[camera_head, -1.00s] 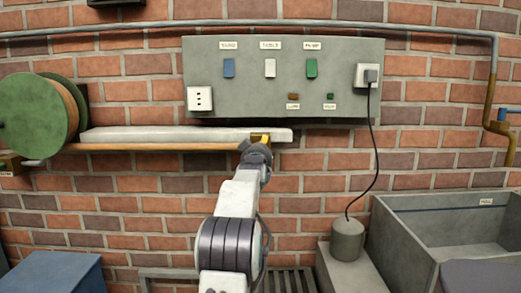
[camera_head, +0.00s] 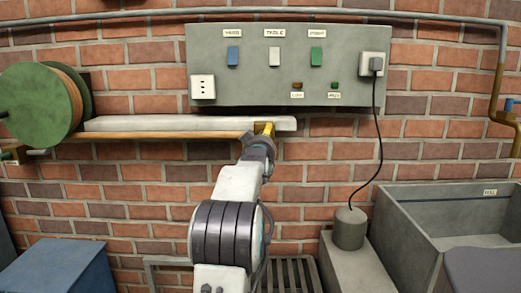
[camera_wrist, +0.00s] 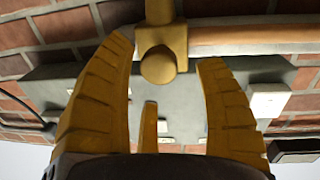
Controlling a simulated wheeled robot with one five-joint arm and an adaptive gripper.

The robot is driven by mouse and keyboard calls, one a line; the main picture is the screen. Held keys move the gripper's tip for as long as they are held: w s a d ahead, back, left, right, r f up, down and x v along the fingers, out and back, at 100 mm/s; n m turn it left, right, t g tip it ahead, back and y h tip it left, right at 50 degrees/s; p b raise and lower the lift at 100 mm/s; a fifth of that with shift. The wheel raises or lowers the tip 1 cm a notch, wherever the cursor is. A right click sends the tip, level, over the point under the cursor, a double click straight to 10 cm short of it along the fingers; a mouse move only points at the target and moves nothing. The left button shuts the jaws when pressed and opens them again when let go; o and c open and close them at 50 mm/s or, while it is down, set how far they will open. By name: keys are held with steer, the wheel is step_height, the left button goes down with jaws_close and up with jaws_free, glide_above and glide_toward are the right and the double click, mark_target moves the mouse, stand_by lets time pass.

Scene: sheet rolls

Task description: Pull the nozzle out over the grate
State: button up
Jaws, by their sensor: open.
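The brass nozzle (camera_wrist: 162,52) is a squared fitting with a rounded knob at the end of the orange hose (camera_head: 160,141), which runs below a pale shelf on the brick wall. My gripper (camera_head: 266,132) is up at the hose's right end. In the head view my gripper hides much of the nozzle. The grate (camera_head: 290,274) is low on the floor, partly behind my arm.
A green hose reel (camera_head: 32,104) is at the left. A grey panel (camera_head: 260,90) with switches and sockets hangs above the shelf. A black cord drops from it to a grey cylinder (camera_head: 348,229). A grey basin (camera_head: 440,225) stands right, a blue box (camera_head: 60,270) left.

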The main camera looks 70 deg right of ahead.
steer(key=v, duration=0.8)
steer(key=shift+a, duration=0.2)
steer(key=shift+w, duration=0.1)
stand_by(0.6)
